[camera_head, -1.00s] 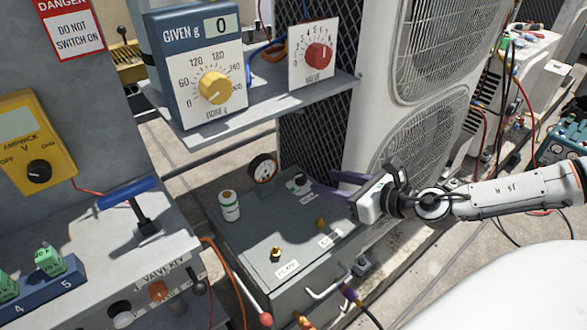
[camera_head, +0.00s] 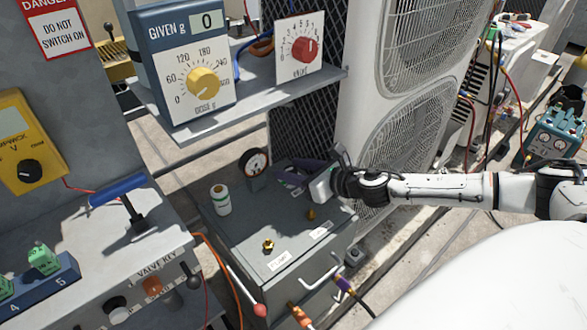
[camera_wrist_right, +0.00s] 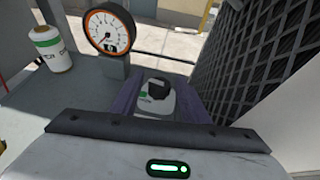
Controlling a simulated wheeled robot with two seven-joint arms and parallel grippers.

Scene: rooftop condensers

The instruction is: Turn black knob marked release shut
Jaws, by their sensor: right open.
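A black-topped knob (camera_wrist_right: 158,90) on a pale base with a green patch stands between the two purple fingers of my right gripper (camera_wrist_right: 160,104) in the right wrist view. The jaws are open, one finger on each side; whether they touch the knob I cannot tell. In the head view my right gripper (camera_head: 298,174) is low over the back right of the grey box lid (camera_head: 240,235), and its fingers largely hide the knob. No release marking is legible on it. My left gripper is not in view.
A round gauge (camera_head: 254,162) and a white-green canister (camera_head: 221,200) stand left of the gripper. Brass fittings (camera_head: 268,246) sit on the lid's front. A shelf with a yellow dial (camera_head: 203,83) and red knob (camera_head: 305,49) overhangs behind. A condenser (camera_head: 385,150) stands right.

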